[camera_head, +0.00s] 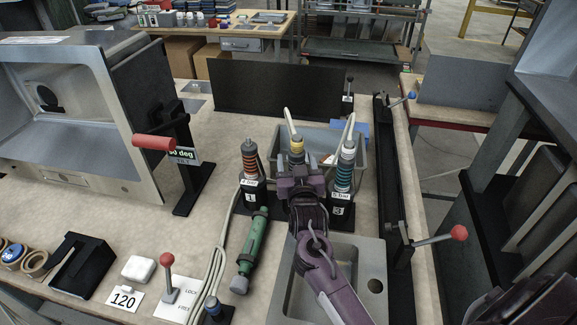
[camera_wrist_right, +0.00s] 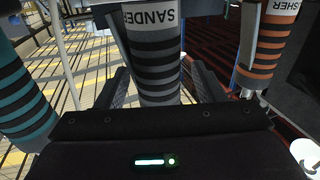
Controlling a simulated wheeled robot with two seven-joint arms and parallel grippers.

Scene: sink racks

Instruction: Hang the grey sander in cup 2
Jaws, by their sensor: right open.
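The grey sander (camera_wrist_right: 155,50), with dark bands and a "SANDER" label, stands between the fingers of my right gripper (camera_wrist_right: 160,90) in the right wrist view. The fingers are open, one on each side of it. In the head view its yellow-ringed top (camera_head: 296,147) shows above my right gripper (camera_head: 300,178), in line between cup 1 (camera_head: 250,197) and cup 3 (camera_head: 341,211). My gripper hides cup 2 and the sander's lower part, so how it sits there cannot be seen. My left gripper is not in view.
An orange-banded tool (camera_head: 249,160) stands in cup 1 and a teal-banded tool (camera_head: 345,166) in cup 3, close on either side. A green tool (camera_head: 254,243) lies on the table. A sink basin (camera_head: 373,250) is below my right arm. A red-handled lever (camera_head: 459,233) stands at right.

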